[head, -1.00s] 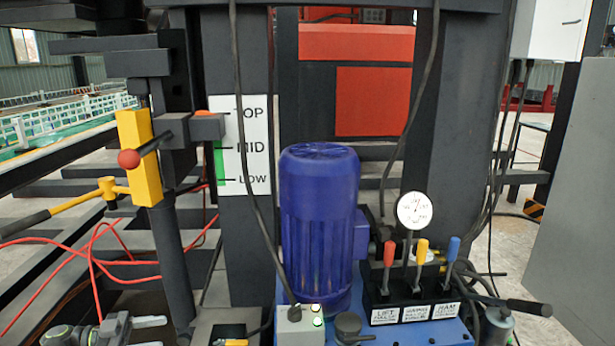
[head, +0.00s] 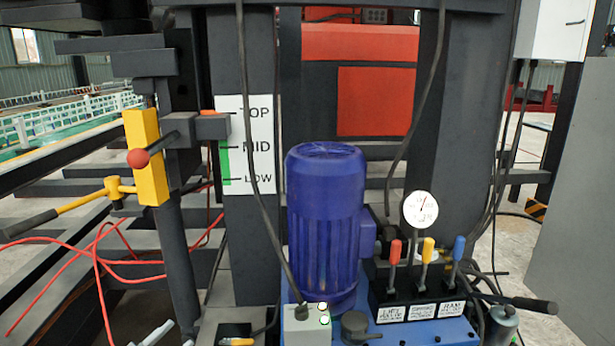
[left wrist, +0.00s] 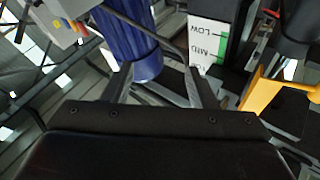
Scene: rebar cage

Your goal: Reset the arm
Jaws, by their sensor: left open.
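My left gripper (left wrist: 156,86) is open and empty, with two grey fingers spread apart in the left wrist view. In the head view only a small grey part of it shows at the bottom left edge. My right gripper is not in view. The blue motor (head: 325,225) stands in the middle of the head view; it also shows beyond the fingers in the left wrist view (left wrist: 135,40). The three levers, red (head: 395,252), yellow (head: 428,250) and blue (head: 458,248), stand on the black valve block, roughly upright.
A yellow block with a red ball knob (head: 139,158) and a yellow-ended handle (head: 70,206) stick out at the left. The TOP/MID/LOW plate (head: 259,150) is on the dark post. A gauge (head: 420,209) stands behind the levers. Red hoses (head: 95,262) lie at the lower left.

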